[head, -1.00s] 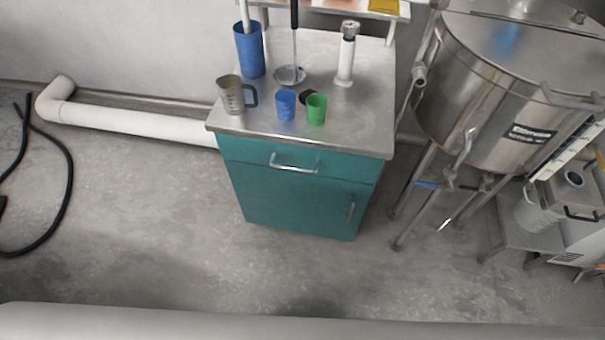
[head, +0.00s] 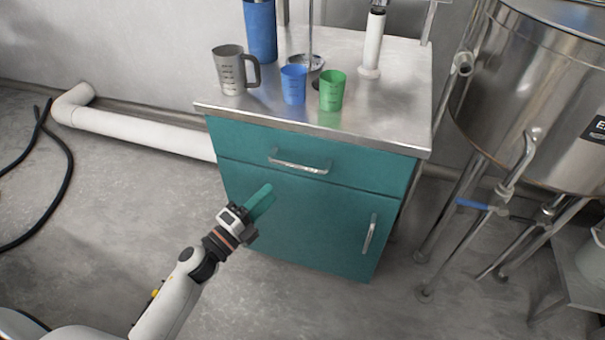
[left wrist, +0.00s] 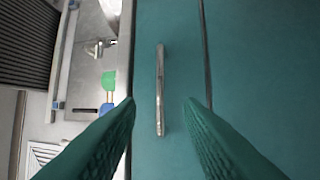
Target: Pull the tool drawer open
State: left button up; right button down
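The tool drawer (head: 240,150) is the upper teal front of the cabinet, and it is shut. Its silver bar handle (head: 300,165) runs across the middle of the front. In the left wrist view the handle (left wrist: 160,90) stands upright in the picture, between the two teal fingers and beyond them. My left gripper (head: 262,200) is in front of the cabinet, below and left of the handle in the head view. Its fingers (left wrist: 160,108) are spread in the left wrist view, with nothing between them touching. My right gripper is not in view.
A grey jug (head: 230,72), a blue cup (head: 293,85) and a green cup (head: 332,92) stand on the metal worktop (head: 385,115). A lower door (head: 310,220) has its own handle. A steel tank (head: 540,70) stands at right. The floor at left is mostly free.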

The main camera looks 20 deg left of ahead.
aim_at(297, 167)
pick_arm(q)
jog(key=x, duration=1.1)
jog(key=shift+w+f, duration=0.1)
jog(key=shift+f, duration=0.05)
grip_shut()
